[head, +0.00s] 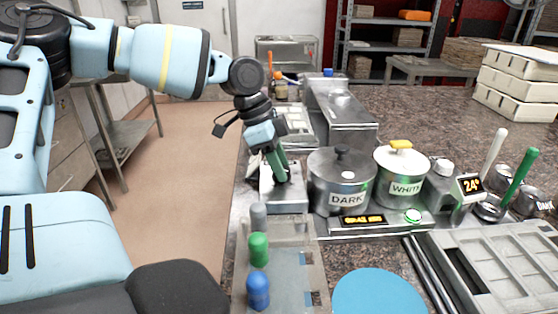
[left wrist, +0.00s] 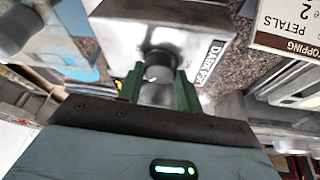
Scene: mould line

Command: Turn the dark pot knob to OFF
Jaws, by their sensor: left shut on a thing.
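In the head view my left gripper (head: 279,167) reaches down, with green fingers, onto a low metal box (head: 287,203) left of the steel pot labelled DARK (head: 325,180). In the left wrist view my left gripper (left wrist: 158,92) has its green fingers on both sides of the grey, round dark pot knob (left wrist: 157,90), shut on it. The knob sits on the front of the metal box (left wrist: 125,42), which bears a "DARK POT" label. A small white mark shows by the knob; I cannot read its setting. My fingers hide the knob in the head view. My right gripper is not in view.
A pot labelled WHITE (head: 398,165) stands right of the dark pot. In front are a tray with grey, green and blue bottle-like pieces (head: 258,248), a blue disc (head: 380,293) and a grey mould (head: 490,262). White boxes (head: 515,85) are stacked at back right.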

